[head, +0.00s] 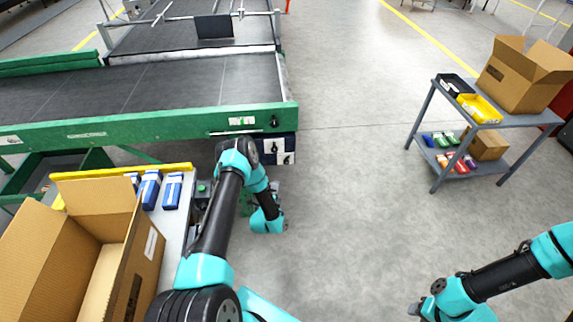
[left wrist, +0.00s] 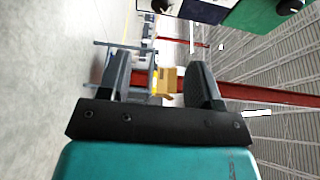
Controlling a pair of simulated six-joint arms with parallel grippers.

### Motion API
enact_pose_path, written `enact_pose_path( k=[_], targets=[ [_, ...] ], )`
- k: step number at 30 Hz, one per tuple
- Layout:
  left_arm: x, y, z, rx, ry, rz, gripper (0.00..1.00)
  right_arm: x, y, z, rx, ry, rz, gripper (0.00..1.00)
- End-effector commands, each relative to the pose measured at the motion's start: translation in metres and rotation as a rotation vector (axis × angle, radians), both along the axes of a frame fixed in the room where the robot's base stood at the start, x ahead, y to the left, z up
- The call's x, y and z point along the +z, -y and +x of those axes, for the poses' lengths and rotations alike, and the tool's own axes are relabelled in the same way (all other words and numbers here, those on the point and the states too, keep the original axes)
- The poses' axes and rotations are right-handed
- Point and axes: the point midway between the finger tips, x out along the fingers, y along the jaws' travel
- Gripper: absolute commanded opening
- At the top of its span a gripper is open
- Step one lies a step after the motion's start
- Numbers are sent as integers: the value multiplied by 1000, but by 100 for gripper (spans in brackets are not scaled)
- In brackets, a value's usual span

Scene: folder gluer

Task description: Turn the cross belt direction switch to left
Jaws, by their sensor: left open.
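A control panel (head: 279,150) with several black knobs on white plates hangs at the right end of the green-framed conveyor. Another black knob (head: 274,121) sits on the green frame just above it. I cannot read which knob is the cross belt direction switch, nor its setting. My left gripper (head: 279,204) is below the panel, apart from it. In the left wrist view its two dark fingers (left wrist: 160,82) are spread with nothing between them; a black knob (left wrist: 288,6) shows at the top right. My right gripper (head: 418,309) is low at the right, too small to read.
An open cardboard box (head: 75,240) and blue cartons (head: 172,191) sit on a bench at the left. A grey cart (head: 437,137) with bins and boxes stands at the right. The floor between conveyor and cart is clear.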

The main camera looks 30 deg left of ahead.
Motion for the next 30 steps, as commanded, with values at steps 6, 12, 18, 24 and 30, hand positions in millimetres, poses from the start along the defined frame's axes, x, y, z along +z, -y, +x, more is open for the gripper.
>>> enact_pose_path(
  k=[6,12,18,24,30],
  targets=[
    [1,-6,25,0,3,0,58,0,0,0,0,0,0,43],
    [1,-14,58,0,3,1,58,0,0,0,0,0,0,43],
    [0,-22,89,0,1,0,58,0,0,0,0,0,0,43],
    [0,-29,118,0,2,0,58,0,0,0,0,0,0,43],
    [0,-35,143,0,0,0,58,0,0,0,0,0,0,43]
  ],
)
